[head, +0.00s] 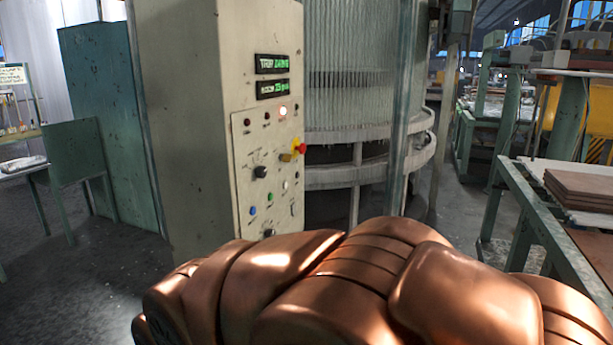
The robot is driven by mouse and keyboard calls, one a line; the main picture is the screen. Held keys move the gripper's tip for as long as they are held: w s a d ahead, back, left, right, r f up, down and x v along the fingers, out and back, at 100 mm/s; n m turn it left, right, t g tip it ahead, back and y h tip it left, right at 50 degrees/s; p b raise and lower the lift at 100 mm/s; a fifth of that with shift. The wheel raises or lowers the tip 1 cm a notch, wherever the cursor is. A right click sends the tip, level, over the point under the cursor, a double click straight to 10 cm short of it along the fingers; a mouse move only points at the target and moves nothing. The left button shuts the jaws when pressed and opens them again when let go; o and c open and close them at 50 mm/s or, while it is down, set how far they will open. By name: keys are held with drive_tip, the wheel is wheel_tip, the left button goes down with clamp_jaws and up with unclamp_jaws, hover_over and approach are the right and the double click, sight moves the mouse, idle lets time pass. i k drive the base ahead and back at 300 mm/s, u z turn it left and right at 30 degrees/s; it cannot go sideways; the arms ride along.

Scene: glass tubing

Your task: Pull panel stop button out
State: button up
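The control panel (262,190) is a pale, worn plate on the side of a tall beige cabinet, left of the picture's middle. The panel stop button (301,149) is a small red knob that sticks out at the panel's right edge, with a yellow part (287,157) beside it on the left. The view is too small to tell whether it is pressed in or out. My copper-coloured arm fills the lower middle and right, in front of the panel's bottom end. My gripper is not seen in this view.
A caged glass-tube machine (362,75) stands right behind the cabinet. A green-legged bench (535,205) is at right, a green cabinet (112,120) at left. Floor at lower left is clear.

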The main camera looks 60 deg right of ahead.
sight(301, 148)
drive_tip(key=z, duration=1.5)
